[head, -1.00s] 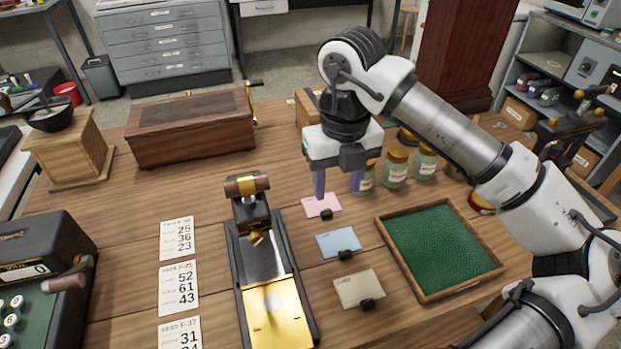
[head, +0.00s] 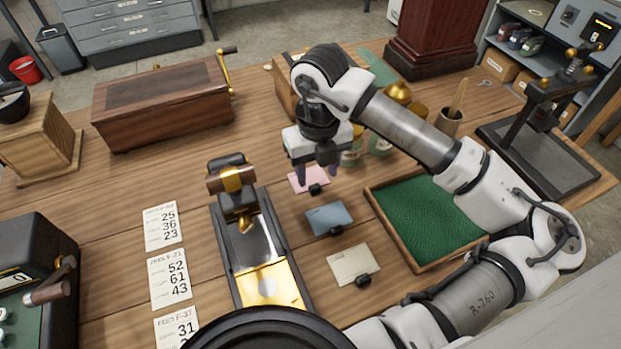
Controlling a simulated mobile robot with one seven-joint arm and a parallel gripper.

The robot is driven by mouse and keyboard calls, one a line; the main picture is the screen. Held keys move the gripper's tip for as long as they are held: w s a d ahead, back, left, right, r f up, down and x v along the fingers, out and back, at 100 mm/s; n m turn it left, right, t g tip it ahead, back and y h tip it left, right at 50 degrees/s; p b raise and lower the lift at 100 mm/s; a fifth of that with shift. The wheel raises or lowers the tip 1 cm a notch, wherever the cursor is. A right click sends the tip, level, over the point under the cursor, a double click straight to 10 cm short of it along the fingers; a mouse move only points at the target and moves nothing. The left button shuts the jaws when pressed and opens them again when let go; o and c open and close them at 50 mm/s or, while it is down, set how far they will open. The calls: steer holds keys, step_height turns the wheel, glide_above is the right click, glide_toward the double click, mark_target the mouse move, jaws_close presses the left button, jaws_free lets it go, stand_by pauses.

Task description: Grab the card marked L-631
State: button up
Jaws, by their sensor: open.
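Three small cards with black clips lie in a column on the wooden table: a pink card (head: 313,183), a blue card (head: 328,218) and a cream card (head: 350,263). Their print is too small to read, so I cannot tell which is L-631. My gripper (head: 316,175) is open and empty, pointing down at the pink card. Its fingers overlap the card's far edge in the picture. I cannot tell whether they touch it.
A green-lined tray (head: 392,228) lies right of the cards. A black and brass press (head: 243,215) stands to the left, beside printed number sheets (head: 170,278). A wooden box (head: 163,105) is at the back left.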

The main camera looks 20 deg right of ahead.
mark_target(316, 189)
steer(key=f, duration=0.1)
steer(key=f+p, duration=0.1)
steer(key=f, duration=0.3)
steer(key=shift+w+p, duration=0.25)
steer(key=shift+p, duration=0.1)
steer(key=shift+c, duration=0.5)
jaws_close()
